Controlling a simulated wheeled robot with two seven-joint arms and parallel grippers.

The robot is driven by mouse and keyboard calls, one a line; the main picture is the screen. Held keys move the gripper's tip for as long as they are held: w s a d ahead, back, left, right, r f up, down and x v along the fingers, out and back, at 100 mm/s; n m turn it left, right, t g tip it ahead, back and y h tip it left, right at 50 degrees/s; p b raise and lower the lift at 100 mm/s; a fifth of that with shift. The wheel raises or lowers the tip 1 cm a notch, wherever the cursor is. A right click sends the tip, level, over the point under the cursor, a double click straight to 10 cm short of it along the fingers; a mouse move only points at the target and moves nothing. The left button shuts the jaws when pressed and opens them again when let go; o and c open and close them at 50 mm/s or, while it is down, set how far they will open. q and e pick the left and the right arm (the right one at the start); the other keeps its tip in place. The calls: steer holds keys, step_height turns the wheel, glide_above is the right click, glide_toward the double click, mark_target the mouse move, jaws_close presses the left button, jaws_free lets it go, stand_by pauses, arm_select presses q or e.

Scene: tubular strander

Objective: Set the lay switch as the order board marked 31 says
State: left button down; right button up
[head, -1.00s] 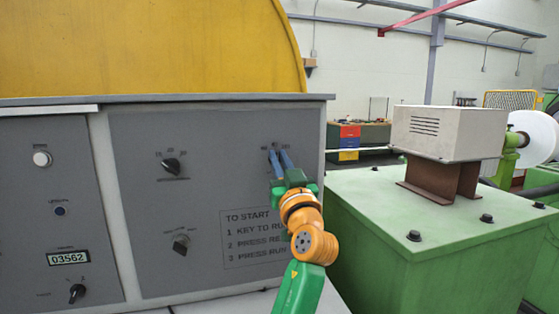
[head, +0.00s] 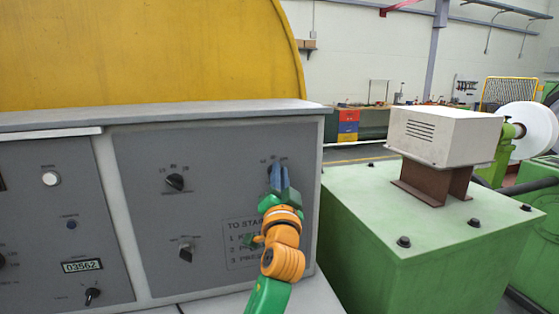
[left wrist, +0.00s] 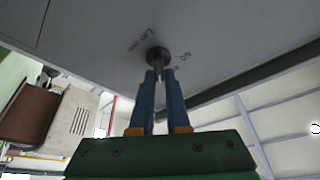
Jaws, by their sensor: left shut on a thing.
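The grey control panel (head: 215,225) fills the left and middle of the head view. My left gripper (head: 277,168) reaches its upper right part, with both blue fingers on a small round dark switch knob. In the left wrist view, the fingertips of the left gripper (left wrist: 160,76) are closed on the dark switch knob (left wrist: 158,56), which stands out from the panel. Small markings lie on both sides of the knob, too small to read surely. The fingers hide much of the knob in the head view. No order board marked 31 shows. My right gripper is out of view.
Another dark selector (head: 175,182) sits left on the panel, with a key-type switch (head: 186,252) below it. Printed start steps (head: 240,240) are partly hidden by my arm. A green machine block (head: 420,230) stands close on the right.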

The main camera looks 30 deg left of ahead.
arm_select(q)
steer(key=shift+m+h+p, duration=0.4)
steer(key=shift+m+p, duration=0.45)
steer(key=shift+m, duration=0.15)
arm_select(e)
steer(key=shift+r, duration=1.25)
arm_select(q)
steer(key=c, duration=0.9)
jaws_free()
steer(key=shift+w+a, duration=0.1)
steer(key=shift+f, duration=0.1)
steer(key=b+v, duration=0.2)
steer(key=v, duration=0.5)
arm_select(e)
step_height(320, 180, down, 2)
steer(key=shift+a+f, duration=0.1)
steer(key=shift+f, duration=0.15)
